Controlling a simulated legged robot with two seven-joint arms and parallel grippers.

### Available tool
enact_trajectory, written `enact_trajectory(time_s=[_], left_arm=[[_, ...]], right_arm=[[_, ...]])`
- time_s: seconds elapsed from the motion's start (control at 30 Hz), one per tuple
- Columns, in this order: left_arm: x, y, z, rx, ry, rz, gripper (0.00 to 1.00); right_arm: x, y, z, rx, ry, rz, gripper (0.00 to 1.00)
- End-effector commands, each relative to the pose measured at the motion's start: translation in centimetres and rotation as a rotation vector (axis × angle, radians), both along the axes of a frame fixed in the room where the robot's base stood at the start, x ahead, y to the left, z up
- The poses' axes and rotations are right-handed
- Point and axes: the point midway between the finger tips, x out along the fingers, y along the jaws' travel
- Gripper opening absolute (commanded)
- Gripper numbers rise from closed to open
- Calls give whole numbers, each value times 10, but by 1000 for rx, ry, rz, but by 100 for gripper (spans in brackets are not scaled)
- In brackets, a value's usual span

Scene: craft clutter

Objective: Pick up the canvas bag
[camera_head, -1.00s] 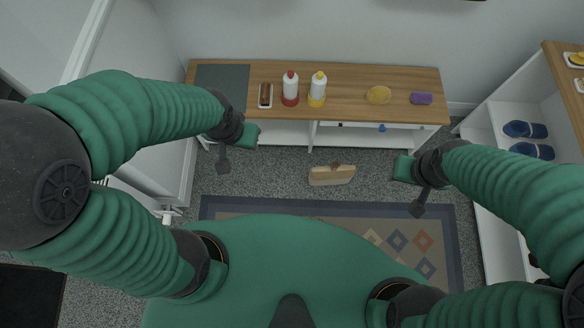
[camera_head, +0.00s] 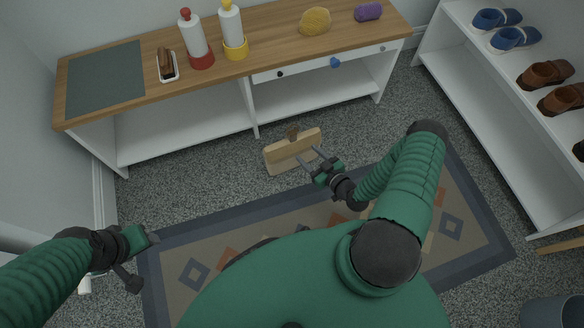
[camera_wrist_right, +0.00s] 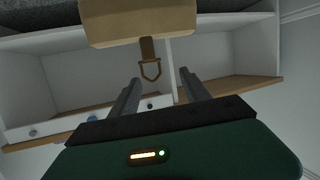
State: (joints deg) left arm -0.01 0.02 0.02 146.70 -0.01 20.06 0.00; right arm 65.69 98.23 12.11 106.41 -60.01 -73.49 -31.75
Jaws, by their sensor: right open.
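The canvas bag (camera_head: 290,152) is a tan, box-like bag with a brown strap, standing on the grey floor in front of the bench. My right gripper (camera_head: 309,157) is open, its two fingers spread and pointing at the bag's near right side. In the right wrist view the bag (camera_wrist_right: 140,24) is at the top, with its brown strap and metal ring (camera_wrist_right: 150,69) just beyond the open fingertips (camera_wrist_right: 158,84). Nothing is between the fingers. My left gripper (camera_head: 150,238) is away at the lower left over the rug edge; its jaw opening is too small to tell.
The wooden-topped bench (camera_head: 285,50) behind the bag holds two bottles, a small tray, a yellow item and a purple roll. A shoe shelf (camera_head: 480,110) is at right. A patterned rug (camera_head: 175,235) lies under me. Floor around the bag is clear.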

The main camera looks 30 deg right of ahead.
Motion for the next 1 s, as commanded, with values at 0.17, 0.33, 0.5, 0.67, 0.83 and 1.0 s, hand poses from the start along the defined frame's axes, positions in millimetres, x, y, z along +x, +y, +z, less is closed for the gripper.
enact_trajectory(time_s=[0.17,0.33,0.5,0.67,0.83,1.0], left_arm=[[0,0,-73,0,-1,0,54],[0,0,-83,0,-2,0,54],[0,0,-101,0,-2,1,54],[0,0,-120,0,-1,0,54],[0,0,-128,0,-1,0,54],[0,0,-154,0,-1,0,54]], right_arm=[[-24,6,-68,39,-224,-162,55],[-22,6,-68,38,-291,-211,55],[18,-1,-70,39,-290,-210,55],[59,-6,-70,42,-288,-208,55],[83,-9,-67,42,-285,-208,55],[105,-12,-75,43,-287,-209,55]])
